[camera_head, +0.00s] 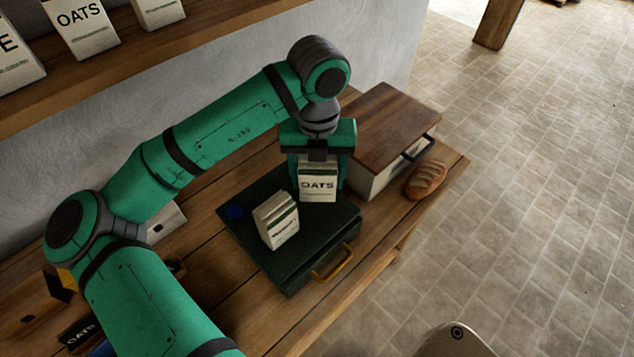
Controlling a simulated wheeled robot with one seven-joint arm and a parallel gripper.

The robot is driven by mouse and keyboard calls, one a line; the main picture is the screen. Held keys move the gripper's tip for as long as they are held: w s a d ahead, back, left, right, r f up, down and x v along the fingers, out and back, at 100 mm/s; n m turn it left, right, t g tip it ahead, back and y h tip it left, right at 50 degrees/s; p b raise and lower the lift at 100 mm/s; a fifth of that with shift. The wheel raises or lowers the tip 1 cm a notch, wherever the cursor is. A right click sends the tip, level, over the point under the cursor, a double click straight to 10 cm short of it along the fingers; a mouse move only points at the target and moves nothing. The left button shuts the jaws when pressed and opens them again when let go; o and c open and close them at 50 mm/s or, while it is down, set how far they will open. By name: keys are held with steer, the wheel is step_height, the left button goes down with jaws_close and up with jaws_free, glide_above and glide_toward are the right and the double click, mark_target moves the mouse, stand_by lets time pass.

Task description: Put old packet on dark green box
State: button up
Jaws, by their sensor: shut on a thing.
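The dark green box (304,264) sits on the wooden bench, with a brass handle (333,264) on its front. My gripper (318,178) points down over the box's back right part. It is shut on a white packet labelled OATS (317,187), upright between the fingers. Whether this packet touches the box top cannot be told. A second white packet (277,221), its label too small to read, stands on the box to the left of the held one. I cannot tell which packet is the old one.
A wooden-topped drawer box (392,125) with a dark handle stands just right of my gripper. A bread loaf (426,179) lies beside it near the bench edge. A shelf (130,62) with several packets runs along the wall. The tiled floor (520,190) at right is clear.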

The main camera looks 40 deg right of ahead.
mark_target(318, 185)
steer(key=shift+w+d+f, duration=0.2)
steer(key=shift+w+f, duration=0.15)
steer(key=shift+f, duration=0.1)
steer(key=f, duration=0.3)
steer(key=shift+w+d+f, duration=0.2)
steer(key=shift+w+f, duration=0.15)
steer(key=shift+w, duration=0.05)
steer(key=shift+s, duration=0.1)
steer(key=shift+f, duration=0.2)
steer(key=o, duration=1.4)
steer(key=shift+s, duration=0.1)
steer(key=shift+c, duration=0.2)
step_height(318, 185, up, 12)
steer(key=shift+r, duration=0.15)
